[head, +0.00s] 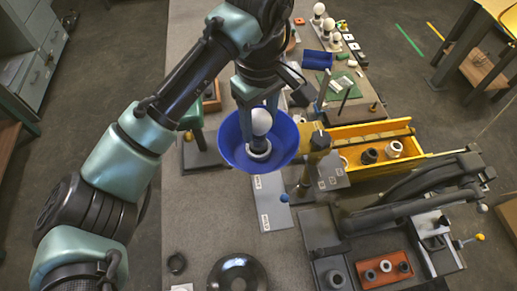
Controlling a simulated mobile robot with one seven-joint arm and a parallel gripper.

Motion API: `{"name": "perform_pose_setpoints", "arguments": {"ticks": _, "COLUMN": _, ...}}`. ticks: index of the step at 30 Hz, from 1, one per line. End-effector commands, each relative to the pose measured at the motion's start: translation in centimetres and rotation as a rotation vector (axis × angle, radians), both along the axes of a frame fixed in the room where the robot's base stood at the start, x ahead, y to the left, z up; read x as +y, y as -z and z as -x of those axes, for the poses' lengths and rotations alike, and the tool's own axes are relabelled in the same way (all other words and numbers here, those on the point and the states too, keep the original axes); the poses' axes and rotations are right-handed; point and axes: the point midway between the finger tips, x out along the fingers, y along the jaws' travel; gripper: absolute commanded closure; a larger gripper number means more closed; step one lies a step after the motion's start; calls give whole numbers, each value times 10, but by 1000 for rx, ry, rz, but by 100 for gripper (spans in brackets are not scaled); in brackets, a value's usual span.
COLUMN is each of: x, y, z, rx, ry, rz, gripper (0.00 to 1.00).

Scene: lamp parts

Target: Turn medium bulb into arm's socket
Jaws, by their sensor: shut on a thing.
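The white bulb (261,122) is between the fingers of my gripper (260,112), which is shut on it. Bulb and fingers are over the inside of a blue bowl-shaped shade (231,145). A pale ring with a dark centre, which looks like the arm's socket (259,152), shows in the shade just below the bulb. The bulb's lower end is close to this ring; I cannot tell whether it touches or sits inside it. A brass-coloured joint (320,141) stands at the shade's right side.
A yellow tray (345,132) with ring parts is right of the shade. A black clamp-like mechanism (410,195) fills the lower right, near an orange tray (370,280). A black dome (237,274) lies at the front. More white bulbs (328,24) stand at the back.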

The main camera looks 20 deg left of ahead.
Motion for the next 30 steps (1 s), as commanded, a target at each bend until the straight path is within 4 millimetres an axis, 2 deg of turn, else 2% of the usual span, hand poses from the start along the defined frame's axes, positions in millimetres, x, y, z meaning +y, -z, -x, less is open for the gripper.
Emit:
{"name": "perform_pose_setpoints", "arguments": {"ticks": 3, "x": 0, "y": 6, "z": 0, "rx": 0, "ry": 0, "rz": 0, "gripper": 84}}
{"name": "perform_pose_setpoints", "arguments": {"ticks": 30, "x": 0, "y": 12, "z": 0, "rx": 0, "ry": -1, "rz": 1, "gripper": 84}}
